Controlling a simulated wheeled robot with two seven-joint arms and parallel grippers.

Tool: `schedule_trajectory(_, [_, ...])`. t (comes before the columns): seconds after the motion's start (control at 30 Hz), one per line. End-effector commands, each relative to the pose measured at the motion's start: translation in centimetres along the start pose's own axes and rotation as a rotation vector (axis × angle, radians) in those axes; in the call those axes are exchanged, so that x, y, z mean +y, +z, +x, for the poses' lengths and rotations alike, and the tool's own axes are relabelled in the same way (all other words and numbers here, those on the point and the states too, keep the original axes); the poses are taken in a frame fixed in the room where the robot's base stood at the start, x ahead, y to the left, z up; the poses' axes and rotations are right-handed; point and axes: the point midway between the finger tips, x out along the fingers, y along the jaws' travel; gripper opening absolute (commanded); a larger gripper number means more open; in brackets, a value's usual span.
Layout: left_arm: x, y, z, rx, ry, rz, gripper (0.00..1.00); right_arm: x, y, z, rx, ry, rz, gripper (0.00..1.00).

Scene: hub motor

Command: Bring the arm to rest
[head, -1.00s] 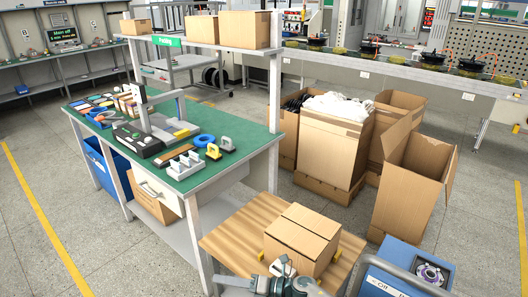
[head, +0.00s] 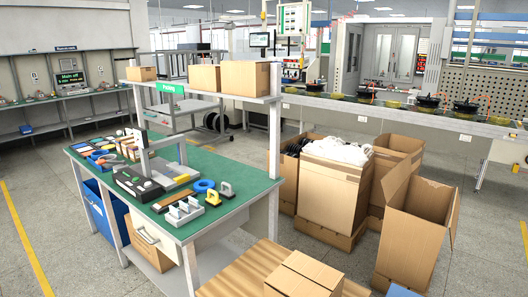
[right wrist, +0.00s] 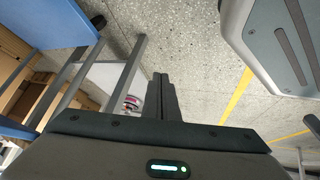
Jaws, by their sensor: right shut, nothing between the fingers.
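My right gripper (right wrist: 162,85) shows in the right wrist view with its two fingers together and nothing between them. It points out over the grey speckled floor, apart from any object. Neither gripper nor arm is visible in the head view. My left gripper is in neither view now.
In the head view a green-topped packing bench (head: 222,209) holds tools and parts. A closed carton (head: 304,278) sits on a wooden-topped table (head: 238,270) at the bottom. Large open cartons (head: 333,192) stand to the right. Floor (head: 60,232) is free at left.

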Motion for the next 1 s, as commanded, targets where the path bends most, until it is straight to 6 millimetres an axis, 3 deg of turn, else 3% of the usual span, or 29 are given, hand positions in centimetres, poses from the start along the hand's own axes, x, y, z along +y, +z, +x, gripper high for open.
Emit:
schedule_trajectory(0.03, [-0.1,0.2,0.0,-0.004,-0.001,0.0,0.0,-0.8,2.8,-0.9,-0.052,-0.003,0.065,0.0])
schedule_trajectory(0.1, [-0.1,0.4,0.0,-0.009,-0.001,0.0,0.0,-1.7,6.1,-2.0,-0.114,-0.002,0.147,0.0])
schedule_trajectory(0.2, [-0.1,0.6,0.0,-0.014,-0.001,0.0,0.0,-2.7,9.7,-3.5,-0.184,0.0,0.237,0.0])
schedule_trajectory(0.3, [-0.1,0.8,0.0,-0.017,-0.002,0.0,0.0,-3.3,11.8,-4.4,-0.226,0.003,0.292,0.0])
schedule_trajectory(0.43, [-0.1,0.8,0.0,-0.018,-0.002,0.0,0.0,-3.7,12.9,-5.0,-0.249,0.005,0.321,0.0])
schedule_trajectory(1.0, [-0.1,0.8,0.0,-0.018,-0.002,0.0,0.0,-3.7,12.8,-5.0,-0.248,0.005,0.32,0.0])
